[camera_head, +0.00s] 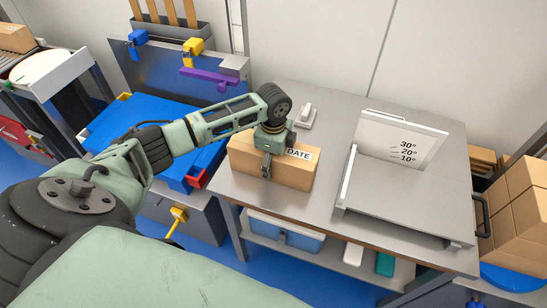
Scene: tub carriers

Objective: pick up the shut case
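A brown cardboard box (290,177) with a white "DATE" label stands on the grey bench. My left gripper (266,168) points down at this box, with a dark finger in front of its near face. The other finger is hidden, so I cannot tell if it grips. A blue-and-pale box with a front latch (285,236) sits on the shelf under the bench and looks shut. A large flat blue piece (140,112) lies at the left. I cannot tell which of these is the case. My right gripper is not in view.
A grey hinged board (412,192) marked 30°, 20° and 10° fills the bench's right. A small pale object (304,116) is behind the box. White and teal items (385,264) lie on the lower shelf. Cardboard boxes (525,205) are stacked at the right.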

